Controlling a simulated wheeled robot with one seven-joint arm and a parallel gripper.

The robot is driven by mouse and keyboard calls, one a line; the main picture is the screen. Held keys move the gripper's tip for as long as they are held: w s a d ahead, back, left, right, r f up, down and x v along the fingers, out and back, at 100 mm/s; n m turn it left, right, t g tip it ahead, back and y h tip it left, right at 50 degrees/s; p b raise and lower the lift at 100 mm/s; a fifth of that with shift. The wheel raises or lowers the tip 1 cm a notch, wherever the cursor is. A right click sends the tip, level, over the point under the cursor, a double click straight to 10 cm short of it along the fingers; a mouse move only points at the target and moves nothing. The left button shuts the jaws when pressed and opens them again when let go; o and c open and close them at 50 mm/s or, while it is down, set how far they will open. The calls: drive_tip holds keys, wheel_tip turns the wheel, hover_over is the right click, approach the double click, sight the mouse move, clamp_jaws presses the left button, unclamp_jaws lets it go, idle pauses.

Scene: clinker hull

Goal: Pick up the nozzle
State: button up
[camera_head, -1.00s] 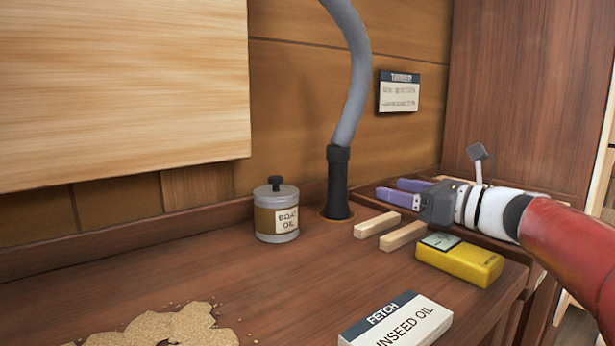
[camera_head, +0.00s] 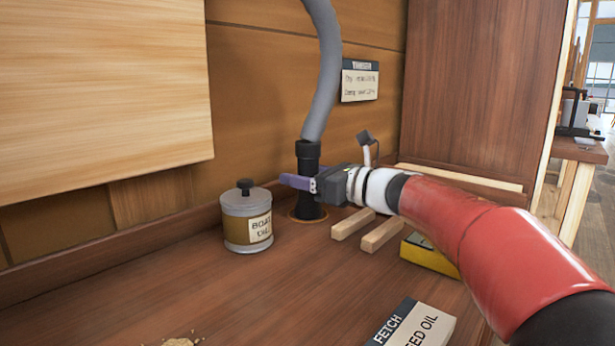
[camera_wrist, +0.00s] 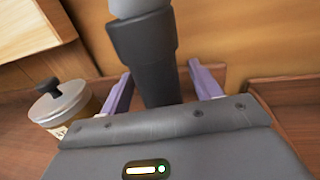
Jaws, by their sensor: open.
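The nozzle (camera_head: 308,158) is a black upright tube on the end of a grey hose, standing in a ring on the bench by the back wall. In the wrist view the nozzle (camera_wrist: 147,55) stands between the two purple fingers, with its lower end hidden behind my gripper's body. My gripper (camera_head: 300,182) is open and level at the nozzle's middle height, coming from the right. In the wrist view my gripper (camera_wrist: 163,85) has a finger on each side of the nozzle, with a gap at the right finger; I cannot tell about contact.
A boat oil tin (camera_head: 246,218) stands just left of the nozzle. Two wooden blocks (camera_head: 366,230) and a yellow box (camera_head: 430,254) lie to the right, under my arm. A linseed oil card (camera_head: 412,325) is at the front.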

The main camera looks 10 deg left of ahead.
drive_tip(key=shift+w+a, duration=0.15)
drive_tip(key=shift+a, duration=0.25)
drive_tip(key=c, duration=1.2)
drive_tip(key=shift+r, duration=0.1)
